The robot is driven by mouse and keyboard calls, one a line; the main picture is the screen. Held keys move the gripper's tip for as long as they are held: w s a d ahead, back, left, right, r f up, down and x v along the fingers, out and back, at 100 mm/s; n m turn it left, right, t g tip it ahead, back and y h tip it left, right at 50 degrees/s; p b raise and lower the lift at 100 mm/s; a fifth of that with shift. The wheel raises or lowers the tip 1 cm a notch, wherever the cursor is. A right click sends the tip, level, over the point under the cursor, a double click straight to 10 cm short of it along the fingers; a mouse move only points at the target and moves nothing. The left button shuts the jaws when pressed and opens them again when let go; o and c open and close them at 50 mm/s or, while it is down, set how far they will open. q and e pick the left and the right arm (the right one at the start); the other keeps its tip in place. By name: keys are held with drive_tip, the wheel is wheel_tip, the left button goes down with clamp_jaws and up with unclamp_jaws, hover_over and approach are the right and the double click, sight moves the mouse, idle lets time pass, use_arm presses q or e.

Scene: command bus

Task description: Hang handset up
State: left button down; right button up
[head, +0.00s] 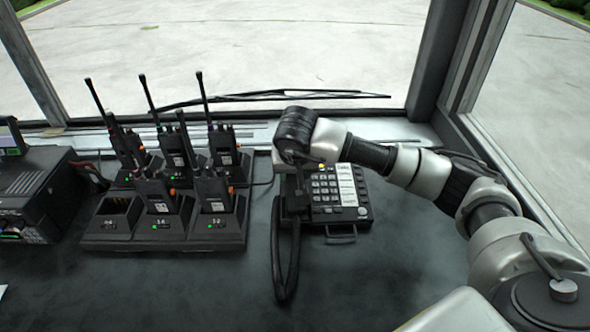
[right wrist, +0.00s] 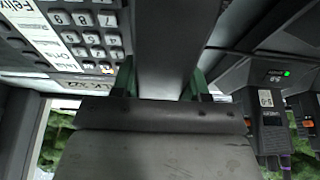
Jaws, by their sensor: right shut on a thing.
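The black desk phone (head: 335,193) stands on the dark desk with its keypad facing up. Its keypad (right wrist: 88,30) also shows at upper left in the right wrist view. My right gripper (head: 297,190) points down over the phone's left side. In the right wrist view, the green-padded fingers of my right gripper (right wrist: 160,80) are shut on the dark handset (right wrist: 175,40). A black cord (head: 284,285) loops in front of the phone. I cannot tell whether the handset touches its cradle. My left gripper is not in view.
A charger rack (head: 160,242) with several handheld radios stands left of the phone; its front-left slot is empty. A black radio unit (head: 40,190) is at the far left. The windshield sill runs behind. The desk front is mostly clear.

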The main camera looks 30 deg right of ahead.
drive_tip(key=o, duration=1.1)
drive_tip(key=shift+r, duration=0.1)
drive_tip(key=v, duration=1)
drive_tip(key=shift+s+r, duration=0.1)
drive_tip(key=shift+r, duration=0.2)
